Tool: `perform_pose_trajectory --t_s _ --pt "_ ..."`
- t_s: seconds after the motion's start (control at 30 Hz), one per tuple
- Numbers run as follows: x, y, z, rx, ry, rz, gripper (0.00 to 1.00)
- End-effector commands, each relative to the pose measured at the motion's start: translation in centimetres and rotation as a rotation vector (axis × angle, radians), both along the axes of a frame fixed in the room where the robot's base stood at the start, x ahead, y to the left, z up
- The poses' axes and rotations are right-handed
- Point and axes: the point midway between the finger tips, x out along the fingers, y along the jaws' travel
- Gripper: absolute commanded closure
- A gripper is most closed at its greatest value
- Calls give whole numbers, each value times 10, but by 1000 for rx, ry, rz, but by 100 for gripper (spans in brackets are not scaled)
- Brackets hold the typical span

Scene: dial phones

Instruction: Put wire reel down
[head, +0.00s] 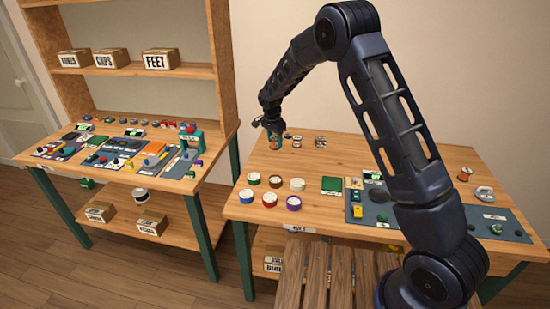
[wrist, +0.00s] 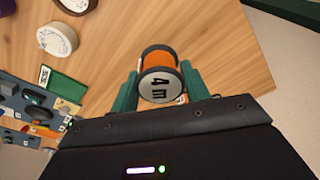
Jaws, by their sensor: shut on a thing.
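My gripper (wrist: 160,90) has green fingers and is shut on a wire reel (wrist: 158,84) with orange wire and a grey end face marked "4". In the head view, my gripper (head: 273,128) is over the back left of the right-hand workbench (head: 400,160), pointing down, with the reel (head: 275,143) small beneath it. I cannot tell whether the reel touches the bench top. In the wrist view, bare wood of the bench (wrist: 120,45) shows beyond the reel.
A small reel-like item (head: 297,141) and a cluster of small parts (head: 320,141) stand just right of the held reel. Several round tubs (head: 270,200) and a green board (head: 331,185) are nearer the front. A stool (head: 325,270) stands before the bench.

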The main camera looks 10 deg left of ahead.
Motion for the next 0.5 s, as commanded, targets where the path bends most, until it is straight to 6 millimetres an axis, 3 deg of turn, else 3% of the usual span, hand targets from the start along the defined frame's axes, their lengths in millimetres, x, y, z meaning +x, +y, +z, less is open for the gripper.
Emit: perform_pose_trajectory --t_s 0.2,0.5 --pt "0 0 -40 0 1 0 78" --pt "0 0 -59 0 0 1 78"
